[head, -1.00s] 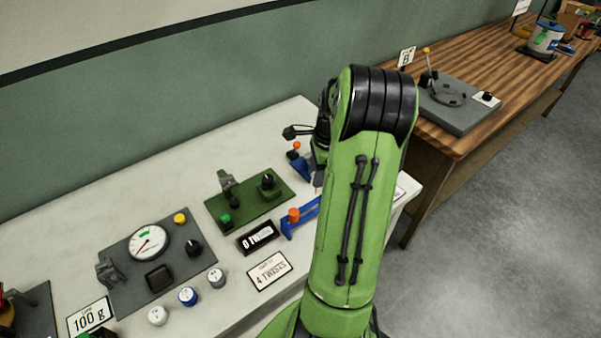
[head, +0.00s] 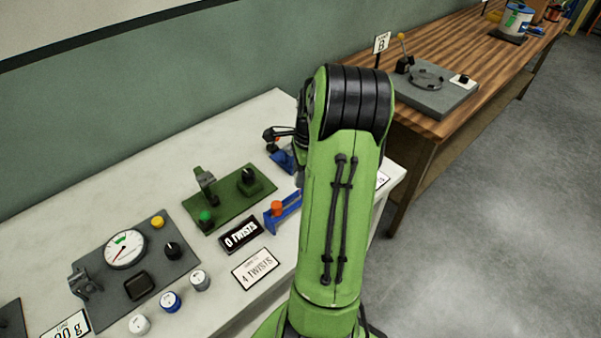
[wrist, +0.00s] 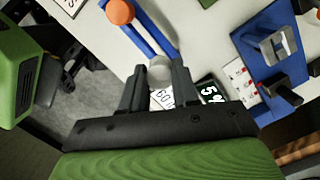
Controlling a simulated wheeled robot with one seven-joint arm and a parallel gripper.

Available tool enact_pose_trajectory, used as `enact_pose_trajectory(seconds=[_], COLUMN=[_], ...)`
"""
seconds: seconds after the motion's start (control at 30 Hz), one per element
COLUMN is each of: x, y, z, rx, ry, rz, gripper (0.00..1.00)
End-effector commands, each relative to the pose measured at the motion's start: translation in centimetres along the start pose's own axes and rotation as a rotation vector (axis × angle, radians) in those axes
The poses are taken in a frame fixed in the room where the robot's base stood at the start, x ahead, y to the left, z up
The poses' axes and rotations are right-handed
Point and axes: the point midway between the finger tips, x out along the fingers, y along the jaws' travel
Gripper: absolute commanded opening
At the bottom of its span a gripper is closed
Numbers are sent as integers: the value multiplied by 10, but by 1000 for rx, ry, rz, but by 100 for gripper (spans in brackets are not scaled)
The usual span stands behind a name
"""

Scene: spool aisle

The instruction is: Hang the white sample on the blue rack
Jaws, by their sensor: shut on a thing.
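My gripper (wrist: 159,82) is shut on the white sample (wrist: 160,69), a small pale rounded piece that shows between the fingertips in the wrist view. A long blue rail (wrist: 148,28), which looks like the blue rack, runs up from just beyond the sample and carries an orange round piece (wrist: 120,11). The sample overlaps the rail's near end in view; I cannot tell whether they touch. In the head view the rack (head: 287,211) stands at the bench's front edge, partly behind my arm. My arm hides the gripper's fingertips and the sample there.
A blue plate (wrist: 252,58) with grey blocks lies right of the gripper in the wrist view. On the white bench are a green fixture (head: 228,201), a "0 TWISTS" display (head: 241,235), a dial gauge (head: 125,249) and several small capped pieces. A wooden bench (head: 400,118) stands to the right.

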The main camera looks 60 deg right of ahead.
Motion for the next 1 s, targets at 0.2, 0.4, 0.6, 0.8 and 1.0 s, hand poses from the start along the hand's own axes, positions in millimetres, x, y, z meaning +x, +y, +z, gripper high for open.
enact_pose_trajectory(seconds=[0.2, 0.4, 0.6, 0.8, 1.0], x=[5, 14, 22, 30, 37], y=[0, 0, 0, 0, 0], z=[-1, -2, -3, -4, -6], rx=[0, 0, 0, 0, 0], ry=[0, 0, 0, 0, 0], rz=[1, 1, 1, 0, 1], gripper=[1, 1, 1, 1, 1])
